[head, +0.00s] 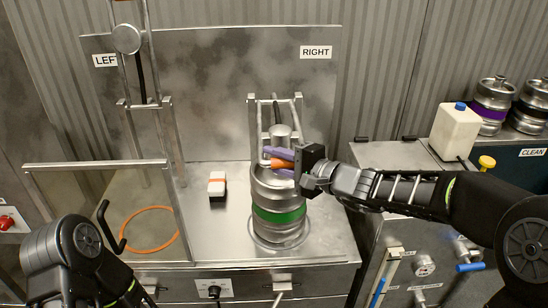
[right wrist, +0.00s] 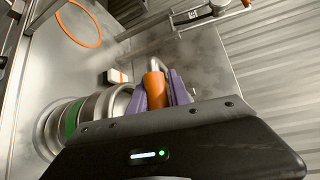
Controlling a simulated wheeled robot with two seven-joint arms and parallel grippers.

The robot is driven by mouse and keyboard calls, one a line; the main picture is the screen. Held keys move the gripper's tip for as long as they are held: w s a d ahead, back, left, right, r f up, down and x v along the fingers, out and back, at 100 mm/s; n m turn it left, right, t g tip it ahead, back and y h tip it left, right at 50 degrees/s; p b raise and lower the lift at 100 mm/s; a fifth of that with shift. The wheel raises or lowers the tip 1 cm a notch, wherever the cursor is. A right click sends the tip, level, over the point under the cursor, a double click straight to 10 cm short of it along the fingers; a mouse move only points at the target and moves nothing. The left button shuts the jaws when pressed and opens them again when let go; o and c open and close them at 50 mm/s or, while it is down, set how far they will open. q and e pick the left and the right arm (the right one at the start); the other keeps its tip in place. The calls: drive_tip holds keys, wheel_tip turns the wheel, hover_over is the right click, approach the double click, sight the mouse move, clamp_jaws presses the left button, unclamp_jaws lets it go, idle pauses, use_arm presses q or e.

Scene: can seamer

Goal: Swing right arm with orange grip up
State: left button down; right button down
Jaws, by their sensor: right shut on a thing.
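The orange grip (head: 283,163) is at the top of a steel keg (head: 278,190) with a green band, below the RIGHT sign. My right gripper (head: 276,162) has its purple fingers closed around the orange grip. The right wrist view also shows the orange grip (right wrist: 155,90) between the purple fingers (right wrist: 168,88), with a bent silver rod beyond it. The right arm's steel frame (head: 298,108) stands behind the keg; how the grip joins it is partly hidden by my gripper. My left arm shows at lower left, but its gripper is not visible.
A clear guard panel (head: 95,165) with a black handle (head: 110,225) stands at the left station, near an orange ring (head: 150,229). A small white-and-orange block (head: 217,186) lies mid-table. A white jug (head: 455,131) and other kegs (head: 490,103) stand at right.

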drive_tip(key=w+r+p, duration=0.2)
drive_tip(key=r+p, duration=0.3)
drive_tip(key=r, duration=0.4)
drive_tip(key=w+r+p, duration=0.3)
drive_tip(key=r+p, duration=0.3)
drive_tip(key=r, duration=0.3)
drive_tip(key=shift+w+m+g+h, duration=0.3)
drive_tip(key=shift+w, duration=0.05)
